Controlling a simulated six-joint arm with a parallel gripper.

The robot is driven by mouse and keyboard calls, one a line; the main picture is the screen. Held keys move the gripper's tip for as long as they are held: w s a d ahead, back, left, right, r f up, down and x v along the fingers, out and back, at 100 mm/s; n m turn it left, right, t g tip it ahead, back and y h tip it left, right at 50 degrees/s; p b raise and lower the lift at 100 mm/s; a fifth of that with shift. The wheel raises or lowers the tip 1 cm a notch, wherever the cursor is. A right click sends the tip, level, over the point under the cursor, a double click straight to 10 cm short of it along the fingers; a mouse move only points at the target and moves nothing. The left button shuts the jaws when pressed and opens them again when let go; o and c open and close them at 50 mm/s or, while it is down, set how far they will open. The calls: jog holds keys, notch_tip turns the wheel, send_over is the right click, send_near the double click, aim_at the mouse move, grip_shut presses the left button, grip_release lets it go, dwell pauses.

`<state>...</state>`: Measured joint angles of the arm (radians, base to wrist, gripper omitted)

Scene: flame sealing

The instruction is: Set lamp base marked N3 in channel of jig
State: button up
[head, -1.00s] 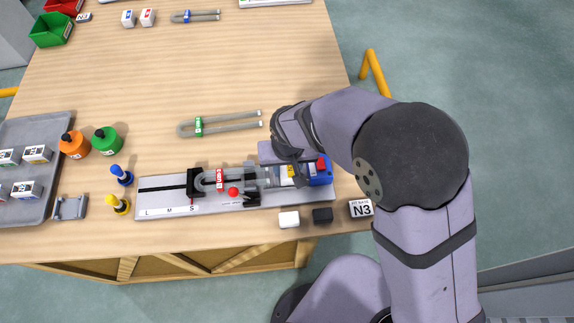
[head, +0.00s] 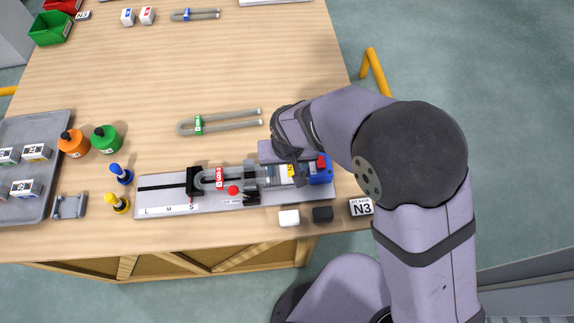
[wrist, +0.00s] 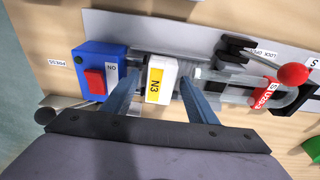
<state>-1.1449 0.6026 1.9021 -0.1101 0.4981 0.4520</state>
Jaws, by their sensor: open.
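The lamp base marked N3 (wrist: 157,82), white with a yellow label, sits upright in the channel of the jig (wrist: 215,68), as seen in the wrist view. In the head view only a bit of its yellow label (head: 291,170) shows on the jig plate (head: 160,205). My gripper (wrist: 158,98) is open, with a blue finger on each side of the base and visible gaps beside it. A U-shaped glass tube with a red label (wrist: 264,95) lies in the jig to its right in the wrist view, its ends close to the base.
A blue switch box with a red button (wrist: 95,82) stands beside the base. A loose green-labelled tube (head: 198,125) lies behind the jig.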

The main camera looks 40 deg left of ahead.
jog(key=shift+r, duration=0.1)
jog(key=shift+s+d+r+b, duration=0.15)
jog(key=shift+r+b, duration=0.2)
jog(key=shift+r, duration=0.8)
jog(key=shift+s+d+r+b, duration=0.1)
jog(key=shift+r+b, duration=0.2)
jog(key=shift+r, duration=0.9)
jog(key=shift+s+d+r+b, duration=0.15)
jog(key=shift+r+b, duration=0.2)
jog(key=shift+r, duration=0.8)
jog(key=w+d+m, duration=0.1)
jog(key=w+d, duration=0.2)
jog(key=d, duration=0.4)
jog(key=w+d+m+h, duration=0.1)
jog(key=w+d+m, duration=0.15)
jog(key=d, duration=0.35)
jog(key=w+d+m, duration=0.1)
jog(key=w+d, duration=0.3)
jog(key=d, duration=0.3)
jog(key=s+d+m, duration=0.2)
jog(key=s+d, duration=0.1)
jog(key=d, duration=0.6)
jog(key=s+d+m+g, duration=0.1)
jog(key=s+d+m, duration=0.1)
jog(key=d, duration=0.8)
jog(key=shift+s+f, duration=0.15)
jog(key=shift+s, duration=0.45)
